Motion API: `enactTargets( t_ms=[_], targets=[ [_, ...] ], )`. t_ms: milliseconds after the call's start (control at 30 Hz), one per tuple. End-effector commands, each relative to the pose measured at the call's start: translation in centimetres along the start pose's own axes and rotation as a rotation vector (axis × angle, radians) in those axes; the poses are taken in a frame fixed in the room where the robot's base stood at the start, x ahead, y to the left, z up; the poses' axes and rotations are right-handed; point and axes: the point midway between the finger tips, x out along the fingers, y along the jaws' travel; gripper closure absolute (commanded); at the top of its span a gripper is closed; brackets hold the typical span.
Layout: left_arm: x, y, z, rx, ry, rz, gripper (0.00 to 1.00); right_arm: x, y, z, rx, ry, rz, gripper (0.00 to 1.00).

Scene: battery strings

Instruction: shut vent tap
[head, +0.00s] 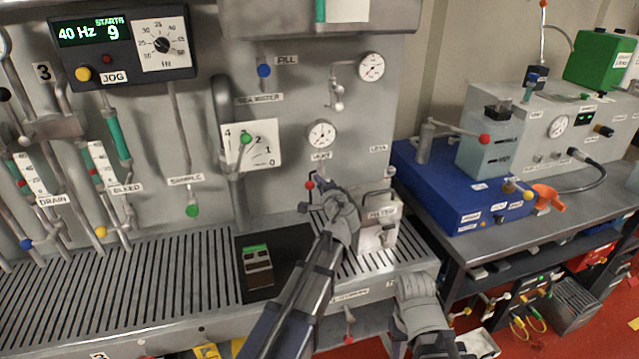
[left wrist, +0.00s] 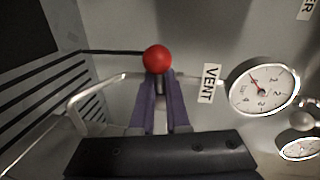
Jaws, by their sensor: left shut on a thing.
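The vent tap's red ball knob (head: 310,184) shows in the head view on the grey panel, below the small gauge and its label. In the left wrist view the red knob (left wrist: 157,58) sits at the tips of my purple fingers, left of the VENT label (left wrist: 209,83). My left gripper (head: 319,190) is shut on the tap there; its fingers (left wrist: 160,88) are close together just under the ball. My wrist hides most of the tap's lever and body in the head view. My right gripper's fingers are not seen.
A metal container (head: 377,232) with a handle stands on the slatted tray right of my left wrist. A small dark block with a green top (head: 257,265) stands to the left. A gauge (left wrist: 264,88) is close right of the tap. A blue box (head: 440,190) is further right.

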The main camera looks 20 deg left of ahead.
Motion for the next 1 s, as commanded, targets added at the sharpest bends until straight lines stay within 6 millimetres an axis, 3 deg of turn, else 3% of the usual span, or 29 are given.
enactTargets(
  t_ms=[767, 800, 1000],
  targets=[
    [-0.04, -0.2, -0.07, 0.095, -0.018, 0.001, 1.0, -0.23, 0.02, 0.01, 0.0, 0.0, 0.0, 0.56],
    [-0.04, -0.2, -0.07, 0.094, -0.018, 0.001, 0.85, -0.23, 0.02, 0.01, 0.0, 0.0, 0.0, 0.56],
    [-0.04, -0.2, -0.06, 0.093, -0.018, 0.001, 0.63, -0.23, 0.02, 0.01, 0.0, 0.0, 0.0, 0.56]
  ],
)
